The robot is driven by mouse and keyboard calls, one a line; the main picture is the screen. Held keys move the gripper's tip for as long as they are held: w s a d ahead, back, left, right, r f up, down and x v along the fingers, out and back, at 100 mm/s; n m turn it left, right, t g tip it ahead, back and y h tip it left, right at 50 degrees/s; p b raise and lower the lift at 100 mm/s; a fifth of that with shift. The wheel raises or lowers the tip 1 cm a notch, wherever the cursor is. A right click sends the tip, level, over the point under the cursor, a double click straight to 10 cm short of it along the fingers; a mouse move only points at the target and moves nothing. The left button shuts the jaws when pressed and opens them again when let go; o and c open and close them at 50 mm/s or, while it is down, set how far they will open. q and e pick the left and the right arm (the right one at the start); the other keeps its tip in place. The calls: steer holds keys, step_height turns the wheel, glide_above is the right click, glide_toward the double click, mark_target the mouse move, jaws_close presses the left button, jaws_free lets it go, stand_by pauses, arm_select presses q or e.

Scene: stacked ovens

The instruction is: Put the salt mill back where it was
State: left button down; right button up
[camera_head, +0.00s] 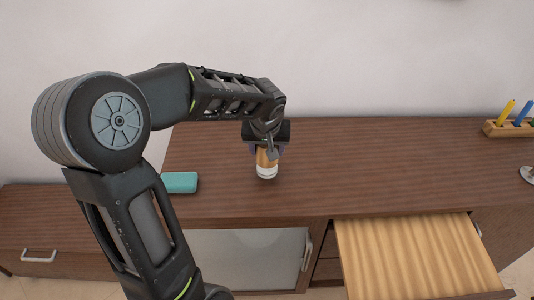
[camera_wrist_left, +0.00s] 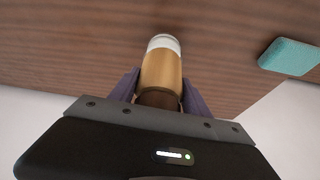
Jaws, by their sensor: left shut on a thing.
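The salt mill (camera_head: 266,168) has a wooden body with a white band at its lower end. It is below my left gripper (camera_head: 267,152), over the brown cabinet top (camera_head: 380,165). My left gripper is shut on it. In the left wrist view the mill (camera_wrist_left: 161,70) is between the two purple fingers of the gripper (camera_wrist_left: 158,88), with its white end pointing away from the palm. I cannot tell whether the mill touches the cabinet top. My right gripper is not in view.
A teal block (camera_head: 180,183) lies left of the mill near the front edge. A wooden holder (camera_head: 508,129) with coloured sticks stands at the far right. An open drawer (camera_head: 415,255) sticks out at the front right. The middle right of the top is clear.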

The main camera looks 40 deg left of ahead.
arm_select(q)
steer(key=shift+f, duration=1.1)
steer(key=shift+f, duration=0.1)
steer(key=c, duration=0.5)
jaws_free()
steer(key=v, duration=1.2)
steer(key=shift+a, duration=0.1)
